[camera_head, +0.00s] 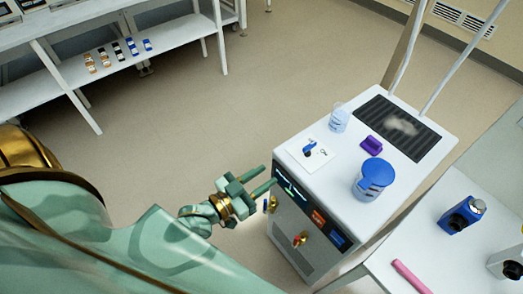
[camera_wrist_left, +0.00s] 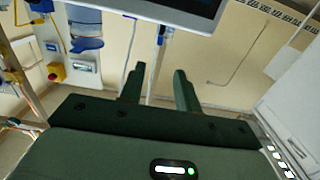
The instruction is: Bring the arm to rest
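My left arm (camera_head: 130,235), pale green with gold bands, reaches in from the lower left. Its left gripper (camera_head: 268,176) is held just left of the front face of a white cabinet (camera_head: 340,205). The two green fingers stand apart with nothing visible between them. In the left wrist view the fingers of the left gripper (camera_wrist_left: 157,85) also stand apart, with only the wall and a pole behind them. My right gripper is not in view.
On the cabinet stand a blue-lidded jar (camera_head: 373,180), a purple block (camera_head: 371,145), a clear beaker (camera_head: 339,118) and a card (camera_head: 305,152). A white table (camera_head: 440,225) holds a blue device (camera_head: 461,214) and a pink cylinder (camera_head: 411,276). Open floor (camera_head: 250,90) lies beyond the gripper.

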